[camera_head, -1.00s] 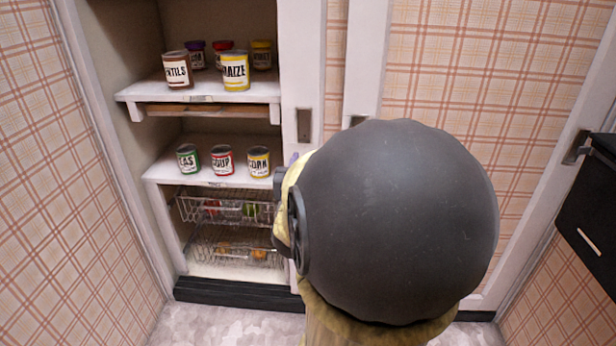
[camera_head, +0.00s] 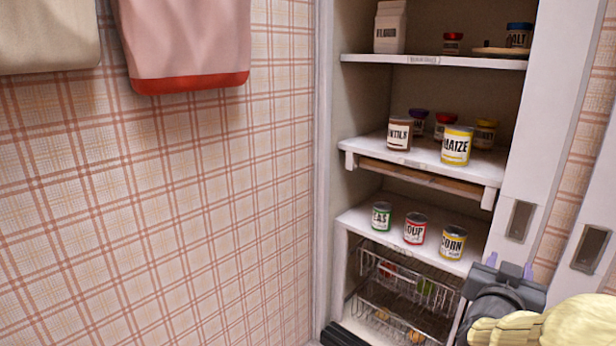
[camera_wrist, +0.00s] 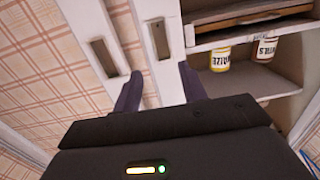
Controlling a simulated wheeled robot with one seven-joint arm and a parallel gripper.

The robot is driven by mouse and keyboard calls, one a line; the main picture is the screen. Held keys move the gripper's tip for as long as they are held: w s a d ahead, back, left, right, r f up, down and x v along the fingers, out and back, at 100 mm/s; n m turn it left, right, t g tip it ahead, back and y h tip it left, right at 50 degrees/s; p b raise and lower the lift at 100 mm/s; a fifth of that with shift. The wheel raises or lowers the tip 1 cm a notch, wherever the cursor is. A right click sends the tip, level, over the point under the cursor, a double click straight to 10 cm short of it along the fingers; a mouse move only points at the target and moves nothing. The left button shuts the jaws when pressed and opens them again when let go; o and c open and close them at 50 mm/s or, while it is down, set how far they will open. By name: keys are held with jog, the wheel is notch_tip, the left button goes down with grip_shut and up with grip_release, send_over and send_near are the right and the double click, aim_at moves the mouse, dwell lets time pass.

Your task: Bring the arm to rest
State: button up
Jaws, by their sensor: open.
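My gripper (camera_head: 507,270) shows at the lower right of the head view, in front of the right side of the pantry cupboard. Its two dark purple fingers stand apart with nothing between them. In the wrist view the open fingers (camera_wrist: 160,88) point toward a white door frame, and that picture looks upside down. A tan-yellow part of my arm (camera_head: 560,325) fills the bottom right corner of the head view. The rest of the arm is out of the picture.
The open cupboard shelf (camera_head: 350,158) holds several cans, including a yellow maize can (camera_head: 457,146). A lower shelf carries peas (camera_head: 381,216), soup (camera_head: 415,228) and corn (camera_head: 453,243) cans above wire baskets (camera_head: 395,285). Towels (camera_head: 190,45) hang on the left wall.

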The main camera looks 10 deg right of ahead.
jog(key=w+a+f+n+g+y+p, duration=0.1)
jog(key=w+a+f+n+y+p, duration=0.15)
jog(key=a+y, duration=0.4)
jog(key=w+a+f+n+g+y+p, duration=0.1)
jog(key=w+a+f+n+y+p, duration=0.2)
jog(key=a, duration=0.6)
jog(key=s+a+f+n+g+y+p, duration=0.35)
jog(key=s+a+g+p, duration=0.4)
jog(key=s+a, duration=0.3)
notch_tip(320, 180, up, 38)
jog(key=w+p, duration=0.1)
jog(key=p, duration=3.6)
jog(key=shift+f, duration=0.2)
jog(key=shift+f, duration=0.1)
jog(key=shift+c, duration=0.6)
